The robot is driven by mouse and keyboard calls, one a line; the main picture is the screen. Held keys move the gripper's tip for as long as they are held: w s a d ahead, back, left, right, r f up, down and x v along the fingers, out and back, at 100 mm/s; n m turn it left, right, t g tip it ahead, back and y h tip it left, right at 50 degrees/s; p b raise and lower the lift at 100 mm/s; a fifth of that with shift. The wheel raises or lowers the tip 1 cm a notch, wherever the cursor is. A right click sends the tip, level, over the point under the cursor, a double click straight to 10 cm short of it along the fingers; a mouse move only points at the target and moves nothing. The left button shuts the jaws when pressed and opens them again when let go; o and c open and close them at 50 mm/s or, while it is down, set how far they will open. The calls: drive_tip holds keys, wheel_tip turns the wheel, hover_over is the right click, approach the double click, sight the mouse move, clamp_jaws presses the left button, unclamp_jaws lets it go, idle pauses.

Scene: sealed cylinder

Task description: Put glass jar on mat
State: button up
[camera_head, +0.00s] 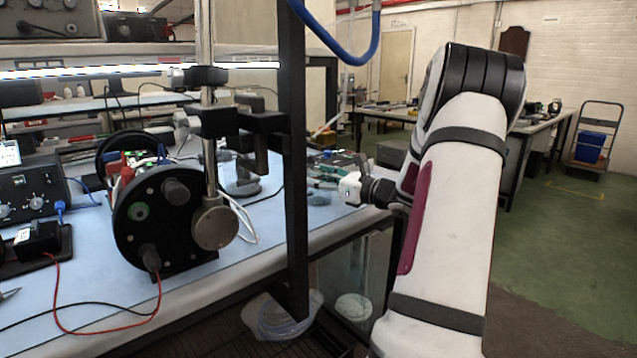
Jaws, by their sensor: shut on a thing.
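My gripper (367,189) is dark and small in the camera_head view, just left of my large white arm link. A small whitish object at its tip, which looks like the glass jar (350,187), is held in the air or in front of the bench's right end; I cannot tell its height. The fingers are not clearly distinct and the jar's outline is partly lost in the clutter behind. A light blue mat (105,285) covers the bench top at the left and front.
A black reel-like device (150,225) and a metal stand with clamp (207,120) are on the bench. A dark upright post (293,150) stands between them and my gripper. Tools (335,165) lie behind the gripper. Green floor (560,260) is open at right.

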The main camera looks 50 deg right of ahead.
drive_tip(key=shift+f, duration=0.15)
drive_tip(key=o, duration=1.4)
drive_tip(key=shift+s, duration=0.1)
drive_tip(key=s+p, duration=0.2)
drive_tip(key=s, duration=1)
